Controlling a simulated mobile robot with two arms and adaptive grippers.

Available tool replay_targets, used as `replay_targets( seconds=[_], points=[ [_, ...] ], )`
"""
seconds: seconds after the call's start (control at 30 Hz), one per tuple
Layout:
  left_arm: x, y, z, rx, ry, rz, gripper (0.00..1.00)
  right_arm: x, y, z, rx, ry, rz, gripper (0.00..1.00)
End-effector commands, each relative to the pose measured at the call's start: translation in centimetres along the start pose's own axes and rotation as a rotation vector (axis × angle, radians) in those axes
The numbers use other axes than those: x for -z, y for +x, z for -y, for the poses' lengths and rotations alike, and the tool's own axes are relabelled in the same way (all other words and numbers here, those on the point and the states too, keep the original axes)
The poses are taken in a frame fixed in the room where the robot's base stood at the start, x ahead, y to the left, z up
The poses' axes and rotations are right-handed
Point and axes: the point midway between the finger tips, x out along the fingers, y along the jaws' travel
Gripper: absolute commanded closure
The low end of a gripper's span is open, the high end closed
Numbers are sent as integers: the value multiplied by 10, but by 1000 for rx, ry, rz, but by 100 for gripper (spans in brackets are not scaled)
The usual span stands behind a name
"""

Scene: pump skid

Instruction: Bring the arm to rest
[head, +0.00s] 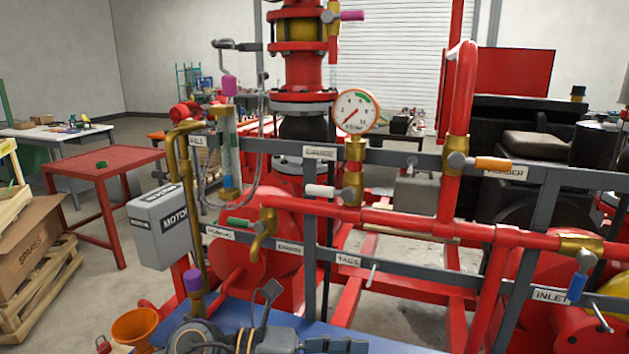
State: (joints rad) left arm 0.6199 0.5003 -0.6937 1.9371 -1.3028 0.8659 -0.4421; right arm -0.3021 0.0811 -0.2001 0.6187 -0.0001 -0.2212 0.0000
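My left arm shows at the bottom of the head view, with a round dark grey joint and a grey wrist part lying low over the blue surface (385,342). Its gripper (335,345) appears as dark segmented parts at the bottom edge, pointing right. The picture edge cuts it off, so I cannot tell whether its fingers are apart. I see nothing held in the visible part. The red pump skid (400,217) stands just beyond the arm. My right gripper is not in view.
The skid carries a gauge (356,111), a brass tap (262,235), a valve with an orange handle (493,163) and one with a blue handle (577,287). A grey motor box (162,226) and an orange bucket (135,328) are at left. A red table (120,158) stands farther back.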

Motion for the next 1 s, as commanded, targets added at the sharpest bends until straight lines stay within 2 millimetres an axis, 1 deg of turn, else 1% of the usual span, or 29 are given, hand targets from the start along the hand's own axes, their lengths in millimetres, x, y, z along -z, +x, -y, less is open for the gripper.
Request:
replay_targets(
  seconds=[0.03,0.1,0.17,0.2,0.23,0.27,0.3,0.33,0.37,0.4,0.43,0.47,0.5,0.57,0.6,0.67,0.7,0.73,0.77,0.8,0.87,0.9,0.93,0.97,1.0],
  points=[
    [-16,1,8,19,-92,144,44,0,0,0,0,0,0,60],
    [-43,-7,12,29,-226,348,44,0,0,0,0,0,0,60],
    [-62,-21,8,31,-352,520,44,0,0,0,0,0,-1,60],
    [-72,-33,4,28,-440,631,44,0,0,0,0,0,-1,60],
    [-77,-44,-2,22,-508,714,44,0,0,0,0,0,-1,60],
    [-81,-56,-8,16,-579,795,44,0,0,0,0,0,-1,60],
    [-83,-72,-18,4,-673,902,44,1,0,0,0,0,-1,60],
    [-82,-84,-26,-7,-747,980,44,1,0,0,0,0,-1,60],
    [-79,-98,-35,-22,-821,1057,44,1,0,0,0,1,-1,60],
    [-71,-115,-47,-42,-924,1158,44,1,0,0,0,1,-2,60],
    [-63,-128,-56,-62,-1000,1231,44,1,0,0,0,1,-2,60],
    [-53,-141,-65,-82,-1077,1303,44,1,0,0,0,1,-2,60],
    [-36,-158,-76,-113,-1183,1397,44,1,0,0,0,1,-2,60],
    [-4,-180,-90,-169,-1341,1531,44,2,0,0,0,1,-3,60],
    [21,-194,-97,-214,-1447,1617,44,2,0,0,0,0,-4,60],
    [63,-211,-103,-287,-1608,1740,44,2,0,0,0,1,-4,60],
    [92,-220,-103,-342,-1712,1815,44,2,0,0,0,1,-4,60],
    [114,-226,-102,-386,-1791,1868,44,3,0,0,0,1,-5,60],
    [136,-230,-98,-431,-1865,1916,44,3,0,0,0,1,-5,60],
    [165,-235,-92,-495,-1959,1975,44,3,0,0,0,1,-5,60],
    [203,-239,-80,-588,-2085,2047,44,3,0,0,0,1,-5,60],
    [224,-240,-70,-647,-2158,2087,44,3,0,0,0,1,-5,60],
    [239,-241,-63,-690,-2208,2111,44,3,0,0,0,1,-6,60],
    [253,-241,-55,712,2189,-2070,44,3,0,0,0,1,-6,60],
    [269,-241,-45,731,2145,-2003,44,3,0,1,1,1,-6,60]
  ],
)
